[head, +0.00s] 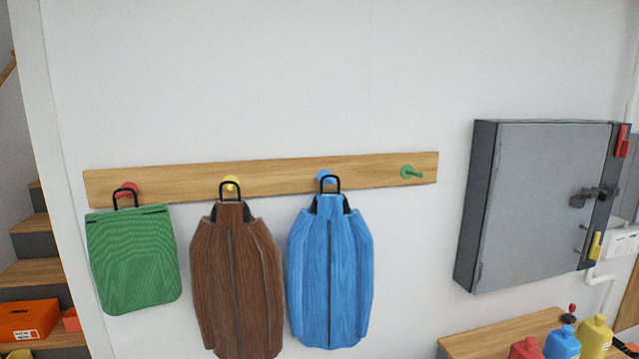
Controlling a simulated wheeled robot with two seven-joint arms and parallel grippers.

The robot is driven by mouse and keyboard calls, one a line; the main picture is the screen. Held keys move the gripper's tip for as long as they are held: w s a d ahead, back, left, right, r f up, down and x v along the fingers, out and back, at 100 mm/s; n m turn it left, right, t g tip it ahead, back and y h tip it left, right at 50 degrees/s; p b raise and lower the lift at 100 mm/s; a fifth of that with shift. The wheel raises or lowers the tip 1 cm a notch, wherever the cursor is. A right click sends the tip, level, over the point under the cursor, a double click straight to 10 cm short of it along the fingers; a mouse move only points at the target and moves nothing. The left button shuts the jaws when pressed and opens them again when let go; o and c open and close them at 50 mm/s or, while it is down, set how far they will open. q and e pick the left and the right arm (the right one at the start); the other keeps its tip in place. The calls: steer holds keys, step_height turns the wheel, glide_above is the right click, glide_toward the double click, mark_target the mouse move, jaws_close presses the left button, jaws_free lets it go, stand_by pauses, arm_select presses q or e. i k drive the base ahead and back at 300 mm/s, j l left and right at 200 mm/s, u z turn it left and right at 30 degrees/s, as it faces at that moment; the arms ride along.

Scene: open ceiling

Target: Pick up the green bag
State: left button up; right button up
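The green bag (134,262) hangs flat against the white wall at the left, by a black loop on the red peg (128,188) of a wooden rail (280,177). Its whole front shows and nothing covers it. Neither of my grippers is in the head view.
A brown garment (237,285) and a blue garment (330,270) hang on the same rail; its green peg (412,172) is bare. A grey cabinet (540,200) is on the wall at right, above a wooden surface (480,343) with bottles. Stairs (33,272) and an orange box (28,320) are at left.

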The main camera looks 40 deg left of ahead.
mark_target(133, 254)
steer(key=u, duration=2.1)
steer(key=j+z, duration=0.3)
steer(key=i+j+z, duration=0.1)
steer(key=z, duration=0.25)
steer(key=j+z, duration=0.25)
steer(key=j, duration=1)
steer(key=j+z, duration=0.25)
steer(key=j, duration=0.95)
steer(key=k, duration=0.05)
